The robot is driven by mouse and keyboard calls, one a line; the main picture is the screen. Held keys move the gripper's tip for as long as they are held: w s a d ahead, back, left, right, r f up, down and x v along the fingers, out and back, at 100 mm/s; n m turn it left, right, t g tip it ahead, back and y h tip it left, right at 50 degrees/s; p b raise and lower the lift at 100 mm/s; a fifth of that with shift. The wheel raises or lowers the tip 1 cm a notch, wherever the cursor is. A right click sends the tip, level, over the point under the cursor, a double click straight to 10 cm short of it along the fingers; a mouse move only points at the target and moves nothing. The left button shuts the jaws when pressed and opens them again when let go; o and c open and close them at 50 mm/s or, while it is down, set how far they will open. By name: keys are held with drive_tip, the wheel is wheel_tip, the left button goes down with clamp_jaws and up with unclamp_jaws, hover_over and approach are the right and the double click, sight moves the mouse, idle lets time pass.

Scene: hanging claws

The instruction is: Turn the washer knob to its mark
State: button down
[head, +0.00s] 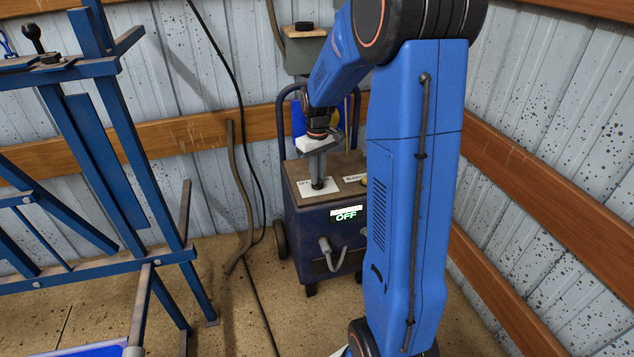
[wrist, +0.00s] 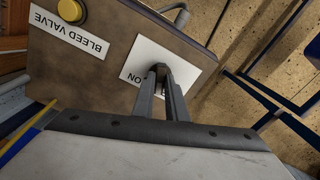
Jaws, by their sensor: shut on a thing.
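The washer (head: 322,240) is a dark blue wheeled unit with a brown top, standing against the wall corner. Its front display (head: 346,214) reads OFF in green. The knob (wrist: 160,69) is small and dark, on a white label plate (wrist: 143,57) on the washer's top; "ON" is readable on the plate and the other lettering is partly covered. My gripper (head: 318,184) points down onto the washer's top, with its fingers shut on the knob. The fingers hide most of the knob and its pointer direction.
A yellow button (wrist: 71,10) labelled BLEED VALVE sits on the same top. A blue metal frame (head: 120,140) stands to the left. A grey box (head: 306,48) hangs on the wall behind the washer. A dark hose (head: 240,190) runs down the wall. The floor in front of the washer is partly clear.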

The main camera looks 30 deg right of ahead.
drive_tip(key=shift+m, duration=0.6)
drive_tip(key=m, duration=0.5)
drive_tip(key=shift+m, duration=0.5)
drive_tip(key=m, duration=0.5)
drive_tip(key=c, duration=1.4)
unclamp_jaws()
drive_tip(key=shift+c, duration=0.2)
drive_tip(key=shift+r, duration=0.15)
drive_tip(key=shift+r, duration=2.9)
